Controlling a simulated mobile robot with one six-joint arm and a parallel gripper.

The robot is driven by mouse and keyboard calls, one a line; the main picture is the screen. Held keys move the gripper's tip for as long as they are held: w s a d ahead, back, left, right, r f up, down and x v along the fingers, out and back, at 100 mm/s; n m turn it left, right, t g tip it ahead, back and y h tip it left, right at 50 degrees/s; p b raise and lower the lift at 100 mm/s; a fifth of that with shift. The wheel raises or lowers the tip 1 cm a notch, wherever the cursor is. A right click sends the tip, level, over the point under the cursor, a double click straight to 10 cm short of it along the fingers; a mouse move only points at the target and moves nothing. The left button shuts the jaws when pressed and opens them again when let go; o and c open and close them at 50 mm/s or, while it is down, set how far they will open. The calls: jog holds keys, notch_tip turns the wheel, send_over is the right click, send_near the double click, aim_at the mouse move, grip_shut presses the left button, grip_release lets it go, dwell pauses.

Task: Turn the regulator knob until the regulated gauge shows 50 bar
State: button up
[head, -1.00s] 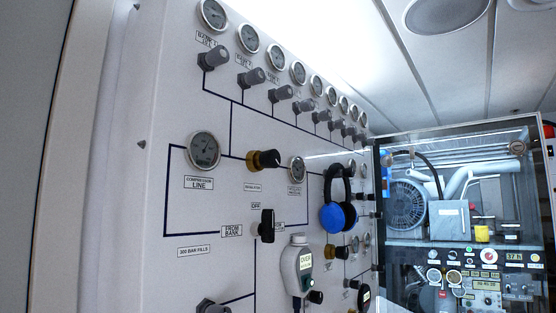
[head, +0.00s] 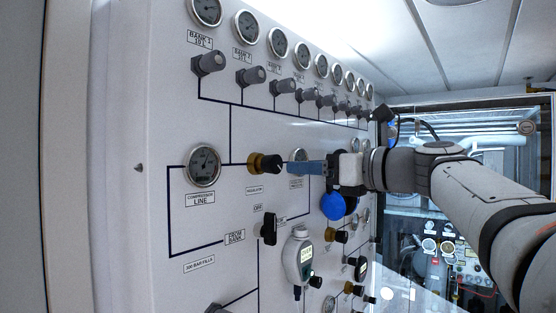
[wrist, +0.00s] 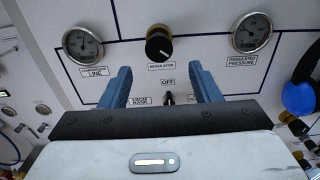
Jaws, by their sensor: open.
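The regulator knob (head: 264,163) is black with a brass collar and stands out from the white panel, between the compressor line gauge (head: 203,164) and the regulated pressure gauge (head: 299,156). In the wrist view the knob (wrist: 159,43) sits beyond and between my fingertips, with a white pointer mark. The regulated pressure gauge (wrist: 251,33) is at upper right there; its reading is too small to tell. My gripper (head: 292,167) comes from the right, its blue fingers pointing at the knob, apart from it. In the wrist view my gripper (wrist: 161,82) is open and empty.
A black selector handle (head: 268,229) sticks out below the knob. A handheld analyser (head: 298,257) hangs lower on the panel. Blue headphones (head: 334,206) hang beside my gripper. A row of gauges and grey valve knobs (head: 250,75) runs above.

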aim_at(278, 165)
jog(key=p+x, duration=0.2)
jog(key=x, duration=0.5)
jog(key=shift+w+a, duration=0.2)
jog(key=shift+a, duration=0.1)
jog(key=shift+c, duration=0.5)
jog(key=c, duration=0.9)
jog(key=shift+f+n+b, duration=0.15)
jog(key=shift+n+b, duration=0.7)
jog(key=shift+n, duration=0.05)
jog(key=shift+n+b, duration=0.55)
jog(key=shift+n, duration=0.45)
jog(key=shift+r, duration=0.2)
